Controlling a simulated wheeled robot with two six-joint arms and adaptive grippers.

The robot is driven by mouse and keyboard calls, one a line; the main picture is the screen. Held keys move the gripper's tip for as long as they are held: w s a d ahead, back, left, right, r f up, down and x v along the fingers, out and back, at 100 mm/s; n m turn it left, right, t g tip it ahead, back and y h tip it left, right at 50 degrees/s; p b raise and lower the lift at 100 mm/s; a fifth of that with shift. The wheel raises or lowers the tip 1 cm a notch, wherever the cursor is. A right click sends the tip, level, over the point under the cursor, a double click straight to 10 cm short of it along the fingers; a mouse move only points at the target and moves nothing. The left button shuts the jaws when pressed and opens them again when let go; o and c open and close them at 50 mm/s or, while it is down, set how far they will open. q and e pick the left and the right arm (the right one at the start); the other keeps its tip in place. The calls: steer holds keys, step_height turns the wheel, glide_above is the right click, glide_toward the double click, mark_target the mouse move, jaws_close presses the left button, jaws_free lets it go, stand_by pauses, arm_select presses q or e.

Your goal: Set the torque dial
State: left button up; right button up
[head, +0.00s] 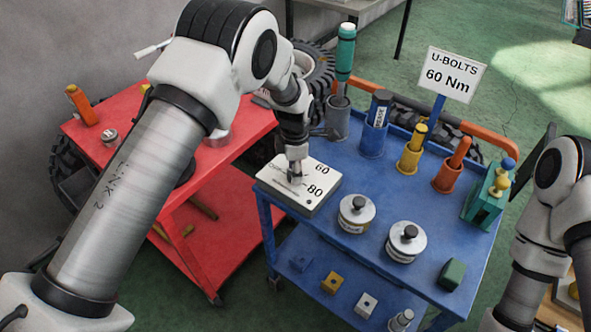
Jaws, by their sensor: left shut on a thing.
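The torque dial box (316,197) is a white block at the left edge of the blue cart's top. It shows the numbers 60 at its far side and 80 at its right. My left gripper (295,175) points down onto the middle of the box, shut on the dial's knob. The fingers and wrist hide most of the knob, its pointer and the left part of the scale, so I cannot tell the setting. A white sign (452,75) behind reads "U-BOLTS 60 Nm". My right arm shows at the right edge; its gripper is out of view.
The blue cart (335,235) carries two round silver weights (355,214) (407,242) right of the box, several coloured holders with tools behind, and a green block (452,274) near the front. A red cart (235,260) stands to the left.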

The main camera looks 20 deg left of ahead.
arm_select(q)
steer(key=o, duration=1.2)
steer(key=shift+s+a+f, duration=0.15)
steer(key=shift+f, duration=0.1)
steer(key=shift+c, duration=0.2)
steer(key=shift+r, duration=0.1)
steer(key=shift+r, duration=0.1)
steer(key=shift+r, duration=0.4)
step_height(320, 180, up, 11)
steer(key=shift+f, duration=0.1)
